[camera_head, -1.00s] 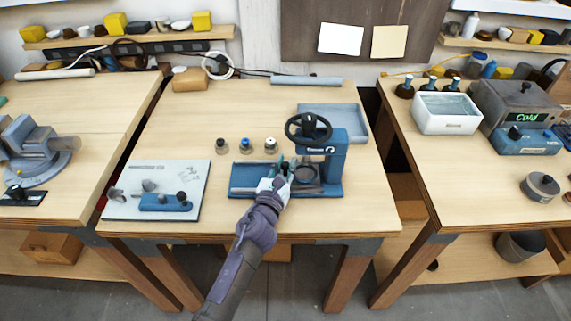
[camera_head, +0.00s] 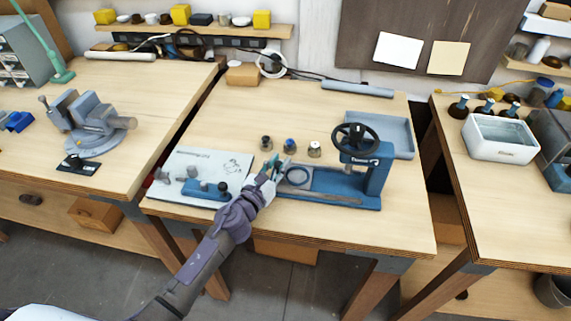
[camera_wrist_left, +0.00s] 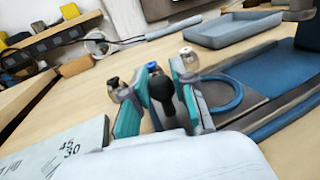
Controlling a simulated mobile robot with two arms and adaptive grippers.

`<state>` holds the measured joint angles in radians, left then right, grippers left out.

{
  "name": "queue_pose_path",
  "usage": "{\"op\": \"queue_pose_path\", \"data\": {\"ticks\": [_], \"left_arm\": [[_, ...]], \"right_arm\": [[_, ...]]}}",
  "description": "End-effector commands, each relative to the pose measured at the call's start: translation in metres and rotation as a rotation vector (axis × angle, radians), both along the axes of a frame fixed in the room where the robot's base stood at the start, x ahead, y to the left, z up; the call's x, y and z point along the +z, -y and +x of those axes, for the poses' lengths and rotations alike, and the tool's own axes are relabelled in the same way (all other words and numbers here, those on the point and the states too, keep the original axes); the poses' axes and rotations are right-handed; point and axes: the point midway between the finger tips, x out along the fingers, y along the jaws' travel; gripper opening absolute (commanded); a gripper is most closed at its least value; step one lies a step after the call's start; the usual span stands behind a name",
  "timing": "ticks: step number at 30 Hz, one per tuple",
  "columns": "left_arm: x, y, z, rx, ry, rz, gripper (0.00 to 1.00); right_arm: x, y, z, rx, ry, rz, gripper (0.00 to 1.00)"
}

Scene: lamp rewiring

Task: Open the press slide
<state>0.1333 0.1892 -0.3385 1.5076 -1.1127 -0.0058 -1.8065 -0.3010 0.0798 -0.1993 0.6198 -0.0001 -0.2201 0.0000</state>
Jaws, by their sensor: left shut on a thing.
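The blue press (camera_head: 374,180) with its black handwheel (camera_head: 356,139) stands on the middle workbench. Its slide (camera_head: 324,181) carries a blue ring and sits to the left of the press head, clear of the wheel. In the left wrist view the slide plate (camera_wrist_left: 213,94) with the ring (camera_wrist_left: 233,105) lies just right of my fingers. My left gripper (camera_head: 268,175) is at the slide's left end. Its teal fingers are shut on the black slide knob (camera_wrist_left: 161,88). My right gripper is not in view.
Several small fittings (camera_head: 289,146) stand behind the slide. A white board (camera_head: 213,165) with a blue fixture (camera_head: 207,190) lies close to the left of my gripper. A grey tray (camera_head: 402,150) is behind the press. The bench's front right is clear.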

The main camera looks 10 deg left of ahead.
Motion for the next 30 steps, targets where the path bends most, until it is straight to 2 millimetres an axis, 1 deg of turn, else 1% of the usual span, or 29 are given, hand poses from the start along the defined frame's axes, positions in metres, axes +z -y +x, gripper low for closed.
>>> {"op": "queue_pose_path", "data": {"ticks": [3,4,5,6,14,17,20,30], "left_arm": [[-0.001,0.001,0.000,0.000,-0.002,0.001,0.00],[-0.001,0.001,0.000,0.000,-0.002,0.001,0.30],[-0.001,0.001,0.000,0.000,-0.002,0.001,0.35],[-0.001,0.001,0.000,0.000,-0.002,0.001,0.37],[-0.001,0.001,-0.001,-0.001,-0.001,0.000,0.37],[-0.002,-0.001,-0.006,-0.001,-0.003,0.002,0.37],[-0.002,-0.005,-0.020,-0.002,-0.002,0.003,0.37],[-0.002,-0.027,-0.087,0.001,-0.004,-0.001,0.37]], "right_arm": [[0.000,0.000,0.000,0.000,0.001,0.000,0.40],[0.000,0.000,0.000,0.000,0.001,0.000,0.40],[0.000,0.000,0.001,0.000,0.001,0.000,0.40],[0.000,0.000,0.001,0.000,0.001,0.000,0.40],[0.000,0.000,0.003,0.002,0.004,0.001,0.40],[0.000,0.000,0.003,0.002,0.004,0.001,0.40],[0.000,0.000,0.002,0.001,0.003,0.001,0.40],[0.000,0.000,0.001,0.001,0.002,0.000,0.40]]}}
